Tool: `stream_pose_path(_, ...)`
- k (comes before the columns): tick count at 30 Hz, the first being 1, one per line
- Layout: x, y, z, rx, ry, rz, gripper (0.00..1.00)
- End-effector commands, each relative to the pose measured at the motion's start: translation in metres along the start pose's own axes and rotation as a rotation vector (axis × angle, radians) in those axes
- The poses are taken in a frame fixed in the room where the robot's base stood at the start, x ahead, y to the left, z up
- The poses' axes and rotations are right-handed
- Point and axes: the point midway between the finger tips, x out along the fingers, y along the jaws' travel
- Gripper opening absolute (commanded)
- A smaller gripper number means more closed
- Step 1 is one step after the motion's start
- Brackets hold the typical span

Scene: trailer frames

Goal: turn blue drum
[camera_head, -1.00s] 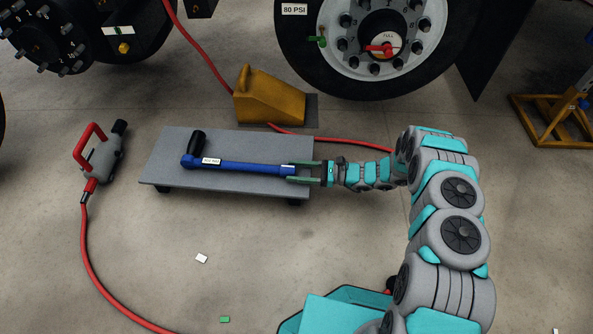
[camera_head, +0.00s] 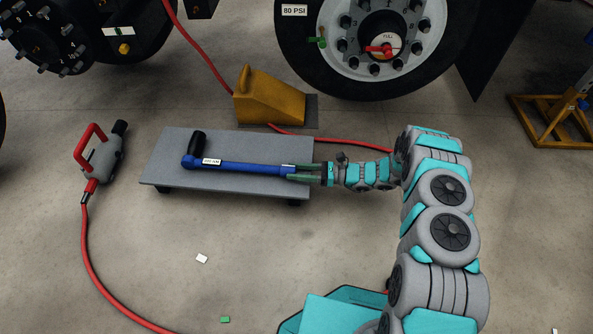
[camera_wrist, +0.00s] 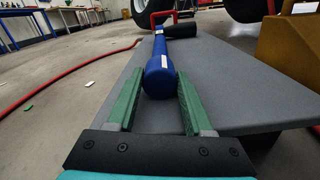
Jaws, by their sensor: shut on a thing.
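A long blue tool (camera_head: 245,167) lies on a grey low board, with a black upright cylinder (camera_head: 197,144) at its left end. Its right end is a blue drum (camera_wrist: 160,80) with a small white mark. My gripper (camera_head: 291,172) reaches in from the right, level with the tool. Its two green fingers are shut on the blue drum, one on each side, as the wrist view (camera_wrist: 160,92) shows. A small white label (camera_head: 212,161) sits near the tool's left end; its print is too small to read surely.
The grey board (camera_head: 230,187) stands on casters. A yellow wheel chock (camera_head: 270,97) and a large tyre (camera_head: 300,70) are behind it. A grey tool with a red handle (camera_head: 88,147) and red hose lies at left. Small scraps dot the open floor in front.

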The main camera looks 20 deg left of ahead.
Motion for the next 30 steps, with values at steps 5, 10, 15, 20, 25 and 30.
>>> stream_pose_path(5, -0.0002, 0.0006, -0.0008, 0.04, 0.001, 0.002, 0.0)
stream_pose_path(10, -0.0001, 0.0008, -0.001, 0.039, 0.002, 0.003, 0.0)
stream_pose_path(15, -0.0001, 0.0006, -0.0009, 0.038, 0.002, 0.002, 0.66)
stream_pose_path(20, 0.0, 0.0005, -0.0007, 0.038, 0.001, 0.002, 0.82)
stream_pose_path(25, 0.0, 0.0003, -0.0006, 0.037, 0.001, 0.002, 0.82)
stream_pose_path(30, -0.0071, -0.0002, 0.0, 0.037, 0.0, 0.0, 0.82)
